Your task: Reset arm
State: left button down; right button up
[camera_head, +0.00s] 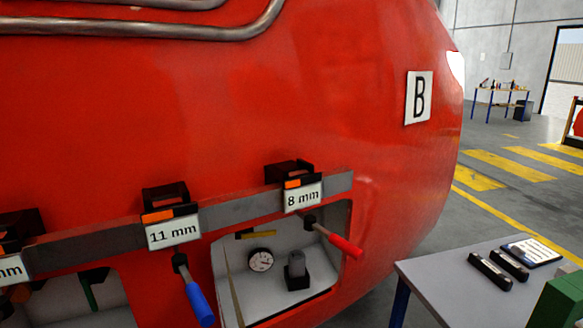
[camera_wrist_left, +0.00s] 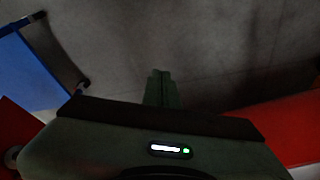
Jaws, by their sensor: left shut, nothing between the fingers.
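My left gripper (camera_wrist_left: 161,88) shows in the left wrist view, with its two fingers together and nothing between them. It points over bare grey floor. I cannot see my left gripper in the head view. My right gripper is in neither view. The large red nosecone (camera_head: 200,120) fills most of the head view and carries a B plate (camera_head: 419,97).
Tool holders labelled 11 mm (camera_head: 173,233) and 8 mm (camera_head: 302,196) hold a blue-handled tool (camera_head: 199,303) and a red-handled tool (camera_head: 338,241). An open recess holds a gauge (camera_head: 260,260). A grey table (camera_head: 450,285) stands at right.

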pick_arm(q)
notch_tip(320, 180, down, 13)
jog(key=s, duration=0.2)
jog(key=s+a+f+g+p, duration=0.2)
jog(key=s+a+f, duration=0.1)
jog(key=s+f, duration=1.5)
jog(key=shift+a+f, duration=0.15)
jog(key=shift+f, duration=0.1)
